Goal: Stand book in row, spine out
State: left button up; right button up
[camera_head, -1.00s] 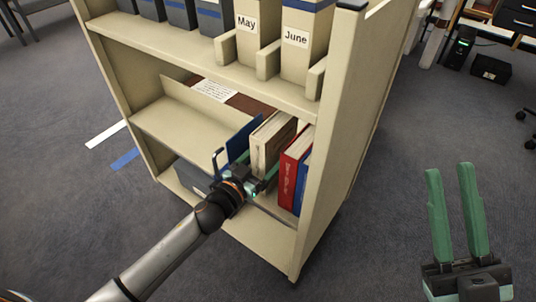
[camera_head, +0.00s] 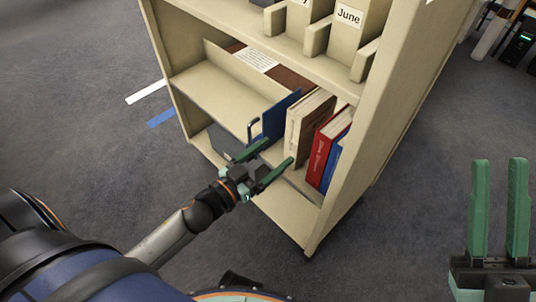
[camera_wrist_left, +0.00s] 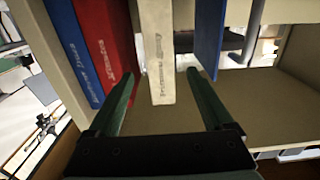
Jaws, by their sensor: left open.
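A cream book (camera_head: 306,128) stands upright on the lower shelf (camera_head: 212,98) of the cart, its lettered spine facing out. Beside it on the right stand a red book (camera_head: 322,152) and a blue book (camera_head: 334,163), spines out. On its left is a blue upright plate (camera_head: 276,120) with a metal end. My left gripper (camera_head: 279,153) is open in front of the cream book. In the left wrist view the cream spine (camera_wrist_left: 156,50) shows between the fingers, with space on both sides. My right gripper (camera_head: 499,160) is open and empty at the far right, away from the cart.
The upper shelf holds upright file boxes, one labelled June (camera_head: 349,20). A brown flat thing with a white paper label (camera_head: 257,60) lies behind the lower shelf's ledge. The cart's side panel (camera_head: 372,125) stands right of the books.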

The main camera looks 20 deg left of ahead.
pick_arm(q)
jog(key=s+d+r+m+t+h, duration=0.1)
jog(key=s+r+m+h, duration=0.2)
jog(key=r, duration=0.6)
jog(key=s+d+r+m+t+h, duration=0.2)
jog(key=s+r, duration=0.3)
jog(key=r, duration=0.4)
jog(key=s+d+r+m+t+h, duration=0.2)
jog(key=s+r+m+h, duration=0.1)
jog(key=r, duration=0.7)
jog(key=shift+s+d+m+h, duration=0.3)
jog(key=shift+s+h, duration=0.3)
jog(key=shift+s, duration=0.35)
